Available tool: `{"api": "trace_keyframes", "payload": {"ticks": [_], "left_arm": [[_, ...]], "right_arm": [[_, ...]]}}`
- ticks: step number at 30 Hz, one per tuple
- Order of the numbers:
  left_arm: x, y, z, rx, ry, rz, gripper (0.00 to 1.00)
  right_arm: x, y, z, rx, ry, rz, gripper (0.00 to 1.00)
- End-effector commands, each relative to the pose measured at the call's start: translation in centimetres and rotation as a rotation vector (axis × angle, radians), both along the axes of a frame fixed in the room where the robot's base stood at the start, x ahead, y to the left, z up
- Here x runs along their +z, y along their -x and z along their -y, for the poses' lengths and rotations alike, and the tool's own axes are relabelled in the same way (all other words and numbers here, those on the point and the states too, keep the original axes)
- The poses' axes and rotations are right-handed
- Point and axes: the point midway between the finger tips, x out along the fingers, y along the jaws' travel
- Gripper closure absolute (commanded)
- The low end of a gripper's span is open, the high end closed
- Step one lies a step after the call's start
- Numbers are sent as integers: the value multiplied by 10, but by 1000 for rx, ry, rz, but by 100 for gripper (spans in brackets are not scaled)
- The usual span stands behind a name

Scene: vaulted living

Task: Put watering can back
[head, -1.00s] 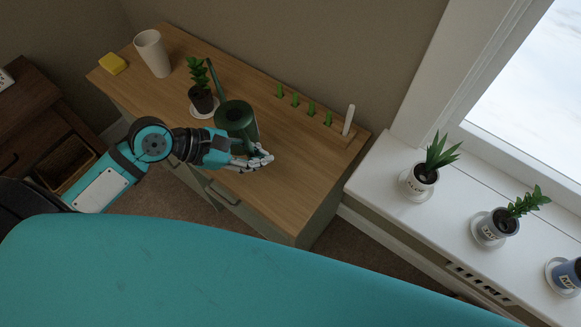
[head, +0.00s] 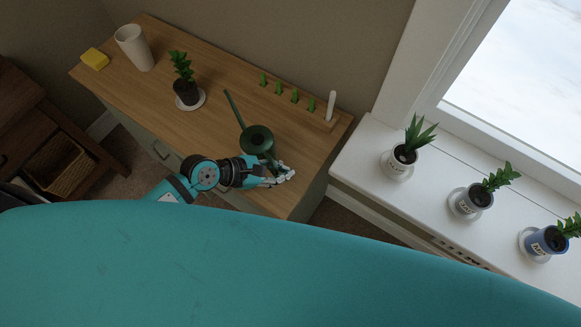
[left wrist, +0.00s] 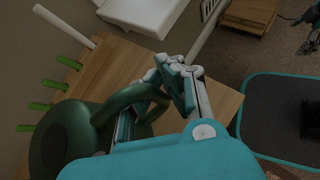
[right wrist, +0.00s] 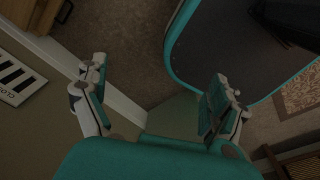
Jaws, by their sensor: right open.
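The dark green watering can (head: 257,138) is over the right half of the wooden cabinet top (head: 215,123), its long spout pointing to the upper left. My left gripper (head: 283,174) is shut on its handle, at the front right of the can. In the left wrist view the can (left wrist: 58,142) fills the lower left, and its curved handle runs between the fingers of the gripper (left wrist: 165,92). I cannot tell whether the can's base touches the wood. My right gripper (right wrist: 160,102) is open and empty in the right wrist view, away from the can.
A potted plant on a white saucer (head: 203,97), a white cup (head: 134,47) and a yellow sponge (head: 95,59) stand to the left. Several green pegs (head: 279,88) and a white stick (head: 331,105) line the back edge. Potted plants stand on the white windowsill (head: 430,185).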

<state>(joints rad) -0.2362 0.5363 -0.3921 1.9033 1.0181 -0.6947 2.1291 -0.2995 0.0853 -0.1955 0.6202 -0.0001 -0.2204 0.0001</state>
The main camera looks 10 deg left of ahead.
Motion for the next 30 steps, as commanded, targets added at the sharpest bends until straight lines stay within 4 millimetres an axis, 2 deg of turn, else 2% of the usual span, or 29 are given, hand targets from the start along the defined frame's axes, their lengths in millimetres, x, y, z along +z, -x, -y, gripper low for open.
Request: {"api": "trace_keyframes", "payload": {"ticks": [1, 6, 8, 15, 27, 28, 30], "left_arm": [[3, -10, 8, 1, 2, 7, 100], [-1, -21, 19, 1, 1, 4, 100], [-4, -22, 20, 0, 0, 3, 100], [-34, -22, 20, 0, -1, 2, 100], [-40, -22, 19, 2, 0, 3, 100], [-41, -21, 19, 1, 0, -1, 99], [-41, -21, 19, 1, 0, -1, 90]], "right_arm": [[4, 0, 1, 0, 1, 0, 4], [6, 0, 0, 1, 0, 1, 4], [6, 0, 0, 1, 0, 1, 4], [4, 0, -3, 3, -4, 1, 4], [3, 0, -12, 3, -14, 0, 4], [3, 0, -12, 3, -14, 0, 4], [3, 0, -11, 3, -13, 0, 4]]}}
